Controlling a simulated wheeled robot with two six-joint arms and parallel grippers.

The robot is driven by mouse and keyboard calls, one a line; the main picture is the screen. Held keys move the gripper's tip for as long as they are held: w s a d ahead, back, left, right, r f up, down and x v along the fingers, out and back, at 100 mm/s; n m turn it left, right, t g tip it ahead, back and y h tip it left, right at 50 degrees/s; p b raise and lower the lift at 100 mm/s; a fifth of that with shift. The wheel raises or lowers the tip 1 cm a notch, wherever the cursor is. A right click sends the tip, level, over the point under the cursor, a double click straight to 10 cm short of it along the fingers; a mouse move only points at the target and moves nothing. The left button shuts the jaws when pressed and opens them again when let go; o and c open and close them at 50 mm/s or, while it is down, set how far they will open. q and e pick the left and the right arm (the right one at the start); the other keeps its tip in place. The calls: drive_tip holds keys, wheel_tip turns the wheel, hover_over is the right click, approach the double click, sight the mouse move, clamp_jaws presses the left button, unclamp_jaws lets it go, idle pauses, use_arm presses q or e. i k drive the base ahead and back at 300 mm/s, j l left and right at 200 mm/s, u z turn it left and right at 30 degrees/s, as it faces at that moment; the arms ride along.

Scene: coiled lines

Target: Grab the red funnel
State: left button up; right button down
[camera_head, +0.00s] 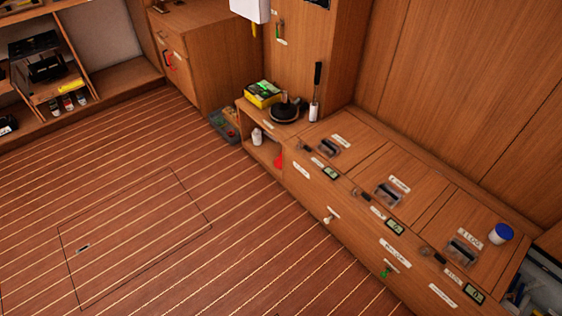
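A small red object (278,161), which looks like the red funnel, is in the open shelf at the left end of the long wooden cabinet (345,235). It is partly hidden by the cabinet's edge, and its full shape is too small to make out. Neither of my grippers shows in the head view.
A white bottle (257,136) stands in the same shelf, left of the red object. A yellow-black box (263,94) and a black round item (285,111) sit above. A bin (225,126) stands on the floor beside it. The striped floor (130,200) is clear.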

sight(276, 162)
drive_tip(key=j+z, duration=0.2)
drive_tip(key=j, duration=0.4)
drive_tip(key=i+j+z, duration=0.15)
drive_tip(key=z, duration=0.2)
drive_tip(key=i+j+z, duration=0.15)
drive_tip(key=z, duration=0.25)
drive_tip(key=i+j+z, duration=0.2)
drive_tip(key=z, duration=0.15)
